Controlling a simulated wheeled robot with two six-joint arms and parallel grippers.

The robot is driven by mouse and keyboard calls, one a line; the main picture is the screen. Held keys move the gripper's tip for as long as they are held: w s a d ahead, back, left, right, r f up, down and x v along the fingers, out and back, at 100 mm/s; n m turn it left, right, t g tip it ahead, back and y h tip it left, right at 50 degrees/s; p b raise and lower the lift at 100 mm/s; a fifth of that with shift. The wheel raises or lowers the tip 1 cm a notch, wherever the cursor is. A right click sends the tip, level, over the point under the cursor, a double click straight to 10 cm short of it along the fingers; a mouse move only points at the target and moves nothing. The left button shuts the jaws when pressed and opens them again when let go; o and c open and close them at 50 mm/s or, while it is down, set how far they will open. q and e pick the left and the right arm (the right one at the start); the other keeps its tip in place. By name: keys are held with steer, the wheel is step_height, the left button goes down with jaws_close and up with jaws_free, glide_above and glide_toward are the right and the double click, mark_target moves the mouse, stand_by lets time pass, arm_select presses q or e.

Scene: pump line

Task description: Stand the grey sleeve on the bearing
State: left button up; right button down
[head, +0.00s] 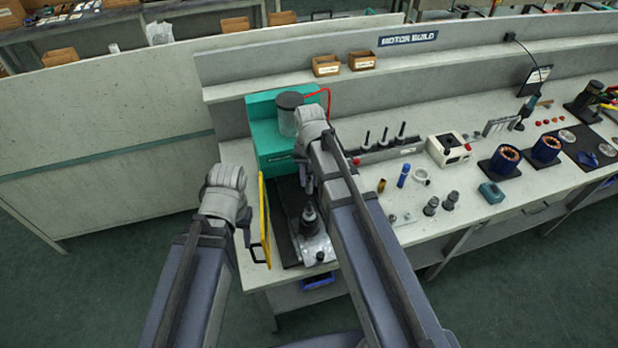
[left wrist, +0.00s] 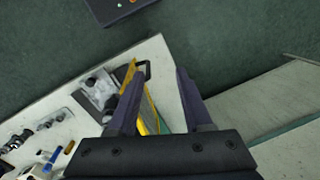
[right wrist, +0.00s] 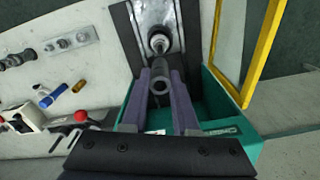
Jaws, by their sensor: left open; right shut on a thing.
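My right gripper (head: 308,184) is shut on the grey sleeve (right wrist: 160,90), a short hollow tube whose open end faces the right wrist camera. The sleeve is above the metal fixture plate (head: 318,247) of the green press (head: 268,145). On the plate stands an upright dark part with a shaft (head: 310,216); its round top (right wrist: 160,43) shows just beyond the sleeve. I cannot clearly tell the bearing apart there, nor whether the sleeve touches it. My left gripper (head: 245,222) is open beside the yellow guard frame (head: 264,215) and its black handle (left wrist: 147,69).
The yellow guard stands swung out left of the fixture. A blue bin (head: 318,281) hangs below the front edge.

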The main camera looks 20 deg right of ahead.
mark_target(309, 186)
steer(key=shift+f+b, duration=1.75)
steer(key=shift+f, duration=0.2)
steer(key=shift+f+b, duration=0.7)
steer(key=shift+f+b, duration=2.15)
steer(key=shift+c, duration=1.8)
jaws_free()
steer(key=shift+r, duration=0.1)
step_height(309, 186, up, 6)
steer(key=p, duration=0.6)
